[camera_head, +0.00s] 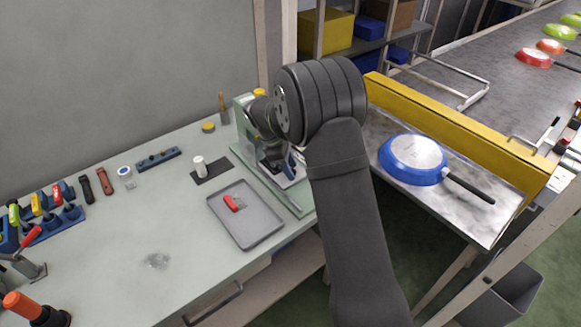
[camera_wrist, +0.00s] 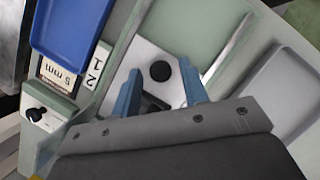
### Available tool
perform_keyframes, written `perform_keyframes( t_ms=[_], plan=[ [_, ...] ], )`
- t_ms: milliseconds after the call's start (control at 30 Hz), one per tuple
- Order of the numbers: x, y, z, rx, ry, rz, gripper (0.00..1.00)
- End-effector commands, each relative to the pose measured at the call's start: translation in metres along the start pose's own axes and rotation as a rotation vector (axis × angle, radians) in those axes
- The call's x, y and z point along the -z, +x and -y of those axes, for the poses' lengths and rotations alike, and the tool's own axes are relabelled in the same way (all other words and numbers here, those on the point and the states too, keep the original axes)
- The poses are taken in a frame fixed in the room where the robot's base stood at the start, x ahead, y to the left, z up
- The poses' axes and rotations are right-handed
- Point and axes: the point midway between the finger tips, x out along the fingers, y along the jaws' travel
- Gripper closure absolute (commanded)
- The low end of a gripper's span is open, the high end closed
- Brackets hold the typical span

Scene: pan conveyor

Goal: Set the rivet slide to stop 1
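The rivet slide appears as a white plate (camera_wrist: 135,58) with a round black knob (camera_wrist: 160,71) on the green machine. In the wrist view the knob lies between my blue fingertips, with gaps on both sides. My gripper (camera_wrist: 160,73) is open; I cannot tell its height over the knob. A label with the numbers 1 and 2 (camera_wrist: 94,62) sits left of the plate. The head view shows my gripper (camera_head: 281,165) low at the machine (camera_head: 291,200), mostly behind my arm. Which stop the slide stands at cannot be told.
The tray (camera_head: 246,240) holds a red item. A blue pan (camera_head: 411,160) lies beyond my arm.

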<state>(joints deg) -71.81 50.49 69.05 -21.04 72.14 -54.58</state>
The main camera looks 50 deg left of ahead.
Motion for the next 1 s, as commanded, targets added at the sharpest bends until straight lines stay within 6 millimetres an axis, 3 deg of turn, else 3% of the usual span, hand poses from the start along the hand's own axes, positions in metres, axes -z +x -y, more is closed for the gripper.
perform_keyframes(
  t_ms=[300,467,1000],
  plan=[
    [0.0,0.0,0.0,0.001,0.0,0.0,0.56],
    [0.001,-0.015,0.0,-0.002,0.0,-0.001,0.56],
    [0.001,-0.139,0.0,-0.003,0.0,-0.002,0.56]
  ],
)
